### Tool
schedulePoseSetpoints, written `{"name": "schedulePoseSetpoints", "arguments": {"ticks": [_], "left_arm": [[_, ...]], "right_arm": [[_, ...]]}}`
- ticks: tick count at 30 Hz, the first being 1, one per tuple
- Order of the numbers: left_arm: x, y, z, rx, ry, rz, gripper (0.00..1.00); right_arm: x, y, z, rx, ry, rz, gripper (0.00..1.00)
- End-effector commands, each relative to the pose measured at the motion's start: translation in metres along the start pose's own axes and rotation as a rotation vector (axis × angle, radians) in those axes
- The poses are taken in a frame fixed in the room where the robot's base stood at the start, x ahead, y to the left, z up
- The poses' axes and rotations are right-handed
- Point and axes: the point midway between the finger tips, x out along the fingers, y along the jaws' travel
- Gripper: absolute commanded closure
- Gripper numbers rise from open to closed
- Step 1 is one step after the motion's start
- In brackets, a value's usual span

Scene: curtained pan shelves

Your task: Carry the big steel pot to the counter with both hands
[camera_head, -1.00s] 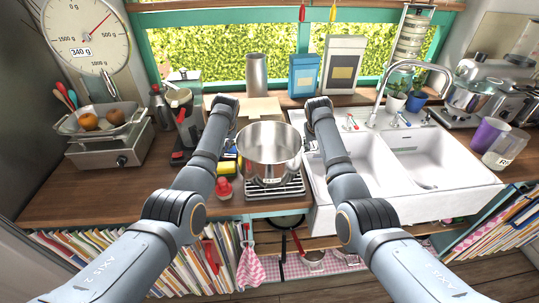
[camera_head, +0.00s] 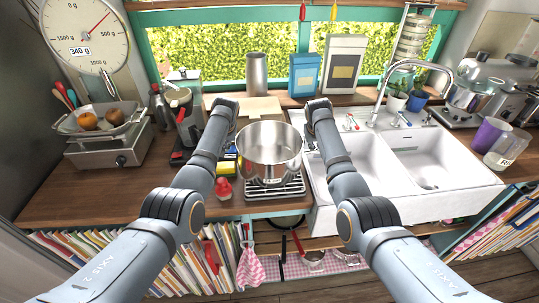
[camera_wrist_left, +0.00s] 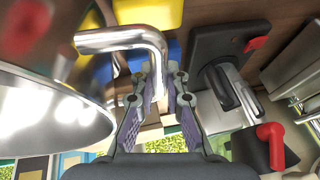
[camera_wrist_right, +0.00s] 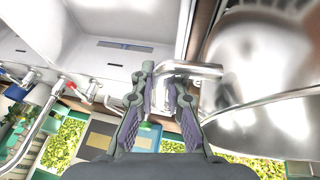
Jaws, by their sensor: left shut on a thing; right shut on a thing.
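The big steel pot (camera_head: 269,168) is upright, open and seemingly empty inside, over a slatted metal rack at the counter's front edge. Whether its base touches the rack is hard to tell. My left gripper (camera_wrist_left: 160,76) is shut on the pot's left bent-bar handle (camera_wrist_left: 128,38). My right gripper (camera_wrist_right: 166,76) is shut on the opposite handle (camera_wrist_right: 196,69). In the head view both arms reach forward on either side of the pot, and their fingers are mostly hidden. The wooden counter (camera_head: 110,187) extends left of the pot.
The slatted rack (camera_head: 292,188) lies under the pot. A red-topped shaker (camera_head: 223,189) and yellow sponge (camera_head: 229,168) stand close at its left. A white double sink (camera_head: 425,165) is to the right. A scale (camera_head: 108,150) stands at the left. The front-left counter is clear.

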Motion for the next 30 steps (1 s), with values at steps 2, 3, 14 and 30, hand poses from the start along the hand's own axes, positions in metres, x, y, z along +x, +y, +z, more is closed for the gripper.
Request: {"name": "schedulePoseSetpoints", "arguments": {"ticks": [2, 3, 14, 30], "left_arm": [[-0.001, 0.000, -0.001, 0.000, 0.002, 0.000, 1.00], [-0.001, 0.000, -0.001, 0.000, 0.002, 0.000, 1.00], [-0.009, -0.002, -0.005, -0.001, 0.007, 0.000, 1.00], [-0.058, -0.013, -0.025, -0.001, 0.005, -0.001, 1.00]], "right_arm": [[0.001, 0.000, 0.001, 0.001, -0.001, 0.000, 1.00], [0.001, 0.000, 0.001, 0.001, -0.001, 0.000, 1.00], [-0.007, 0.002, -0.004, 0.001, 0.002, 0.001, 1.00], [-0.057, 0.013, -0.024, 0.001, 0.002, 0.002, 1.00]]}}
